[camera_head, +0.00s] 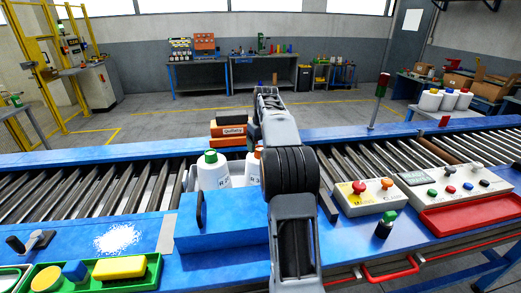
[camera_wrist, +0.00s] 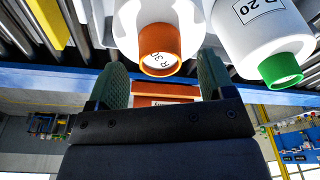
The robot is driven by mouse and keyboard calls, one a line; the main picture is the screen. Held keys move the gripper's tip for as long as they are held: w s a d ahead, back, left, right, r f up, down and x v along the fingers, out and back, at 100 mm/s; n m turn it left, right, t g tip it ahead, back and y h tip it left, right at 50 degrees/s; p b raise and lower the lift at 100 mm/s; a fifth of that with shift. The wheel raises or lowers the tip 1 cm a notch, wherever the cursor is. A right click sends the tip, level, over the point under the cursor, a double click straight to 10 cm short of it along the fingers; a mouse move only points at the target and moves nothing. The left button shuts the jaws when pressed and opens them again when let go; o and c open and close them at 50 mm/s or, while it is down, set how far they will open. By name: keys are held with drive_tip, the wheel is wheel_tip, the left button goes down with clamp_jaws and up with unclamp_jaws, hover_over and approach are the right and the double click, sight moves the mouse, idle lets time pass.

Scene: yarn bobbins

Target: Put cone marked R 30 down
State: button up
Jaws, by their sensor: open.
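The cone marked R 30 (camera_wrist: 160,22) is white with an orange cap and shows at the top middle of the wrist view, where the scene appears upside down. In the head view, its orange cap (camera_head: 257,154) shows beside my arm, which hides part of the cone. My gripper (camera_wrist: 162,64) is open, with one finger on each side of the orange cap. I see no clear contact between the fingers and the cone. A white cone marked R 20 (camera_wrist: 262,30) with a green cap stands beside it; it also shows in the head view (camera_head: 213,178).
A blue block (camera_head: 225,222) stands in front of the cones. Orange and dark boxes (camera_head: 229,131) are behind them. A control panel (camera_head: 372,197) with buttons is right, near a red tray (camera_head: 470,215). A green tray (camera_head: 95,284) with a sponge is front left. Rollers at left are bare.

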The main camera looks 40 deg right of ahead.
wheel_tip(320, 180, up, 9)
drive_tip(key=s+p, duration=0.2)
drive_tip(key=s+a+r, duration=0.2)
drive_tip(key=s+a, duration=0.1)
drive_tip(key=a, duration=0.7)
drive_tip(key=s+a+f+t, duration=0.1)
drive_tip(key=s+a+f, duration=0.6)
drive_tip(key=s, duration=0.3)
drive_tip(key=s+a+f+t, duration=0.2)
drive_tip(key=s+a+f, duration=0.4)
drive_tip(key=s+a, duration=0.3)
drive_tip(key=shift+s+a+f+n, duration=0.3)
drive_tip(key=shift+s+a+f, duration=0.05)
drive_tip(key=shift+s+f, duration=0.1)
drive_tip(key=shift+r, duration=0.1)
